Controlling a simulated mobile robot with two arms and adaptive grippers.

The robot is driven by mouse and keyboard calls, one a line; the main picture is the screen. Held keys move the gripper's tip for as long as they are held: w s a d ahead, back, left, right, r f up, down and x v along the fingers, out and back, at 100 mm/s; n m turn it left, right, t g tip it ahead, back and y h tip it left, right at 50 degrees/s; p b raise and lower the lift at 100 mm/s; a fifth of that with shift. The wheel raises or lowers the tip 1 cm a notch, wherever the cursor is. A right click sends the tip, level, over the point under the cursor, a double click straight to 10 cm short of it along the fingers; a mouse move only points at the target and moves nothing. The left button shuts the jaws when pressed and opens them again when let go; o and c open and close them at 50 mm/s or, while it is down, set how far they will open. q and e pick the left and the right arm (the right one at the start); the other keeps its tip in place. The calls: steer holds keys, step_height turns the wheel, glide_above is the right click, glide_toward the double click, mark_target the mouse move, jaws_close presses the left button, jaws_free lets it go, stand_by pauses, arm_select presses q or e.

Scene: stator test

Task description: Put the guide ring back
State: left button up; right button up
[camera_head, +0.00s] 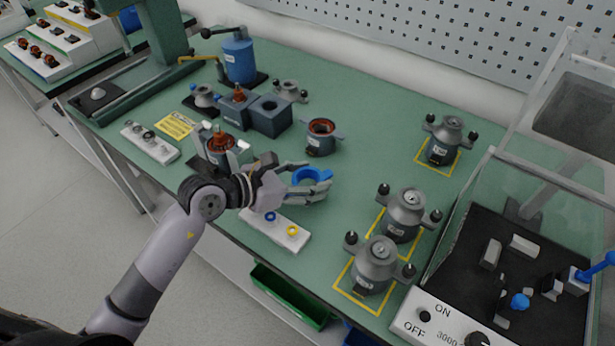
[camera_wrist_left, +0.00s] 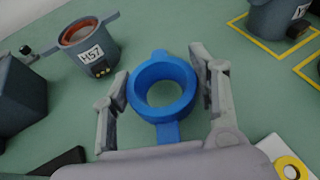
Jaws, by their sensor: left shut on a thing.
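The blue guide ring (camera_head: 310,174) is held between the fingers of my left gripper (camera_head: 316,179), above the green bench top. In the left wrist view the ring (camera_wrist_left: 162,72) is wide, with a round open hole and small tabs, and a finger of my left gripper (camera_wrist_left: 165,98) lies on each side of it. A white holder (camera_head: 290,238) lies below and in front of the gripper in the head view. It carries a small blue ring (camera_head: 270,216) and a yellow ring (camera_head: 293,230). My right gripper is not in view.
An open grey stator housing (camera_head: 320,140) with a copper winding stands behind the gripper; it also shows in the left wrist view (camera_wrist_left: 92,52). Several closed housings stand on yellow-outlined spots at right. A test station (camera_head: 450,325) fills the right edge. Bench between is clear.

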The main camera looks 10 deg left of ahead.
arm_select(q)
steer(key=shift+f+b, duration=0.45)
steer(key=shift+f, duration=0.1)
steer(key=o, duration=1)
steer(key=shift+f, duration=0.1)
steer(key=shift+o, duration=0.2)
steer(key=shift+s+a+r+p, duration=0.45)
steer(key=shift+a+r, duration=0.05)
steer(key=shift+r, duration=0.1)
steer(key=shift+s+a+r+p, duration=0.4)
steer(key=shift+a+r+p, duration=0.05)
steer(key=shift+r, duration=0.15)
steer(key=v, duration=0.8)
steer(key=shift+s, duration=0.1)
steer(key=shift+s+a+r, duration=0.25)
steer(key=shift+s+a, duration=0.15)
